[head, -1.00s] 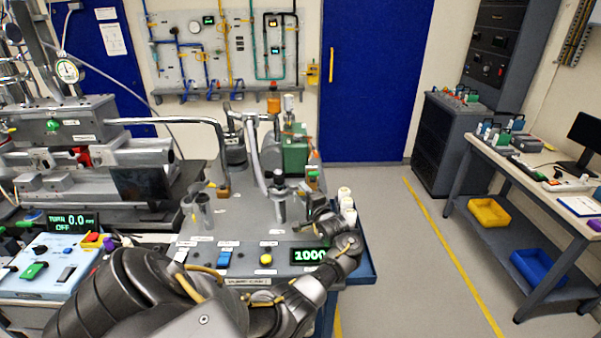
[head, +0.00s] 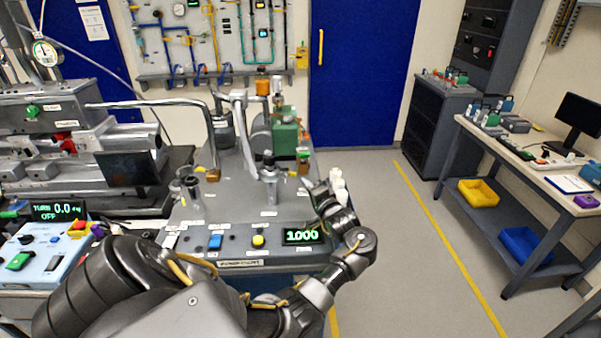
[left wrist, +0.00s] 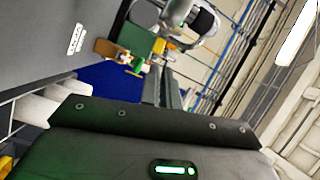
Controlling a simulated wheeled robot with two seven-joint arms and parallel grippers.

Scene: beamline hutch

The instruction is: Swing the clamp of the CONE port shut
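My left arm comes in from the left, and its gripper (head: 318,192) is over the right front part of the pump cart's top (head: 235,208). Its fingers are small and dark there, so their opening is unclear. Another metal stub (head: 188,188) stands further left. Labels are too small to read, so I cannot tell which is the CONE port or how its clamp sits. In the left wrist view a round metal fitting (left wrist: 180,12) shows at the top, beyond the gripper's housing.
A green pump unit (head: 286,137) stands behind the port.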

